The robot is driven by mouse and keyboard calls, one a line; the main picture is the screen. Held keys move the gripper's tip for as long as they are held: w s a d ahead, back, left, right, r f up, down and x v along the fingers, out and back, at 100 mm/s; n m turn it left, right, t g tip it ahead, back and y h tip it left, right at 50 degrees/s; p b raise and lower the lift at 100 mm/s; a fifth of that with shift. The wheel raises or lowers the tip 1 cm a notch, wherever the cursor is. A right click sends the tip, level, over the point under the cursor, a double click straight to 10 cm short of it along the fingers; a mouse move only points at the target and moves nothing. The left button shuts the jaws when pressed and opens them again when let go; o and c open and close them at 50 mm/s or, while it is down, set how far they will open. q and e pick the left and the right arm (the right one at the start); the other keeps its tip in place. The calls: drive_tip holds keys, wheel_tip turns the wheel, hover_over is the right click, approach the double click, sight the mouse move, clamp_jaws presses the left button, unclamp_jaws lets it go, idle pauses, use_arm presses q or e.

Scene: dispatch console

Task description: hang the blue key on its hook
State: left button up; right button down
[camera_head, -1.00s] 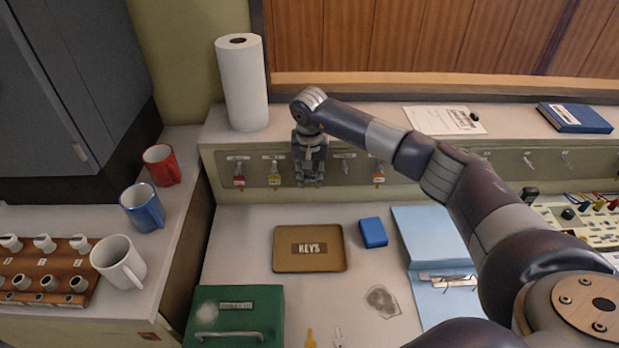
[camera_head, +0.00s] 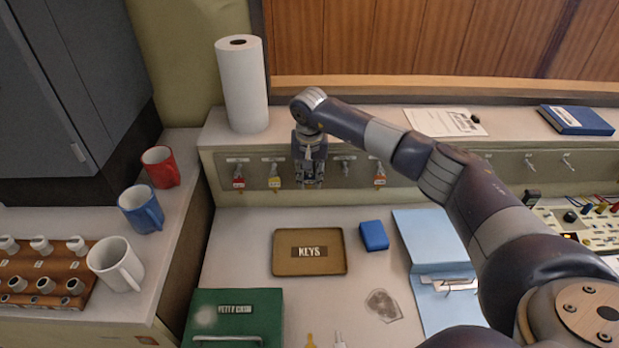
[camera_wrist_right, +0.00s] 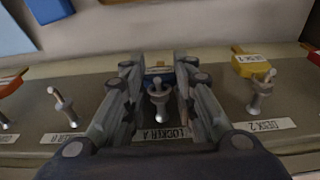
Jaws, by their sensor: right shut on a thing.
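My right gripper (camera_head: 310,183) is in front of the hook panel (camera_head: 222,165), between the yellow key and an empty hook. In the right wrist view my gripper (camera_wrist_right: 159,100) is shut on the blue key (camera_wrist_right: 159,77), of which only a small blue part shows between the fingers. A metal hook (camera_wrist_right: 158,96) with a "LOCKER A" label (camera_wrist_right: 172,134) stands between the fingers, right by the key. I cannot tell whether the key's hole is around the hook. In the head view the blue key is hidden by the gripper. My left gripper is not in view.
A yellow key (camera_head: 275,181) and a red key (camera_head: 239,182) hang to the left. An empty hook (camera_head: 345,164) and an orange key (camera_head: 380,180) are to the right. The tan KEYS tray (camera_head: 283,267) is empty. A paper towel roll (camera_head: 243,88) stands on the ledge above.

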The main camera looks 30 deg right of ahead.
drive_tip(key=shift+w+d+b, duration=0.1)
drive_tip(key=shift+w+b, duration=0.05)
drive_tip(key=shift+b, duration=0.2)
idle(0.4)
drive_tip(key=shift+r, duration=0.1)
drive_tip(key=c, duration=1.7)
unclamp_jaws()
drive_tip(key=o, duration=0.5)
drive_tip(key=shift+d, duration=0.1)
drive_tip(key=shift+s+a+r+p, duration=0.1)
drive_tip(key=shift+s+r+p, duration=0.05)
drive_tip(key=shift+r+p, duration=0.7)
drive_tip(key=shift+s+a+r+p, duration=0.15)
drive_tip(key=shift+r+p, duration=0.35)
drive_tip(key=shift+r, duration=0.5)
drive_tip(key=shift+s+a+r+p, duration=0.1)
drive_tip(key=shift+s+r+p, duration=0.05)
drive_tip(key=shift+r+p, duration=0.7)
